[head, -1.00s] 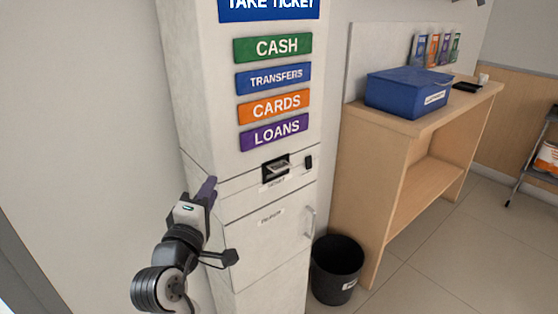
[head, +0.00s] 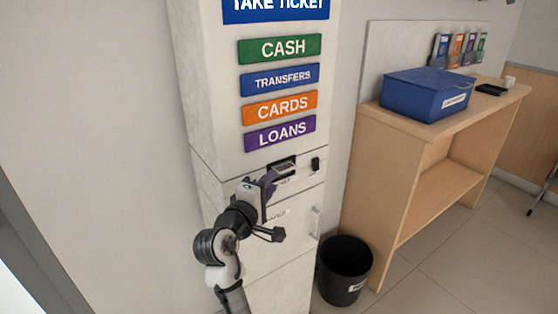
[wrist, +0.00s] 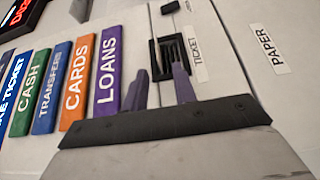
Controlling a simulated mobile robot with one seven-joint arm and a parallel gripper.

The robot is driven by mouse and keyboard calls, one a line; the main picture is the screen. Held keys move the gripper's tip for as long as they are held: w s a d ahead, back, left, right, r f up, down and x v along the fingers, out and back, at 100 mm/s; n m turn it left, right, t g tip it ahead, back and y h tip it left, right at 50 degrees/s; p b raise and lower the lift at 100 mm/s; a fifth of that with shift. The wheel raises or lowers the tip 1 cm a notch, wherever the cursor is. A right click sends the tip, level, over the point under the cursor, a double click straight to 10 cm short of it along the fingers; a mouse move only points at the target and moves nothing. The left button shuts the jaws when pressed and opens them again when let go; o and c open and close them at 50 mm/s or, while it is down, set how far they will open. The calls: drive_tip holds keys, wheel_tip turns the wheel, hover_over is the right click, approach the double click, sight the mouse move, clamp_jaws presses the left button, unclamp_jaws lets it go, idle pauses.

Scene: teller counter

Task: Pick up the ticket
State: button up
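The ticket (head: 284,168) shows as a small pale slip in the dark slot of the white kiosk (head: 215,100). In the wrist view the slot (wrist: 156,60) lies just beyond the fingertips, beside the "TICKET" label; the ticket (wrist: 174,48) is partly hidden by a finger. My gripper (head: 269,179) is just below and left of the slot in the head view. In the wrist view my gripper (wrist: 161,70) has its two purple fingers apart, with nothing seen held between them. I cannot tell whether a finger touches the kiosk.
A black bin (head: 344,270) stands on the floor right of the kiosk. A wooden counter (head: 400,170) holds a blue box (head: 425,94). The kiosk's lower door has a handle (head: 317,222) that stands out. Floor in front of the counter is clear.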

sight(279, 173)
drive_tip(key=p+x, duration=0.2)
drive_tip(key=x, duration=0.3)
drive_tip(key=shift+w+r, duration=0.1)
drive_tip(key=shift+w, duration=0.1)
clamp_jaws()
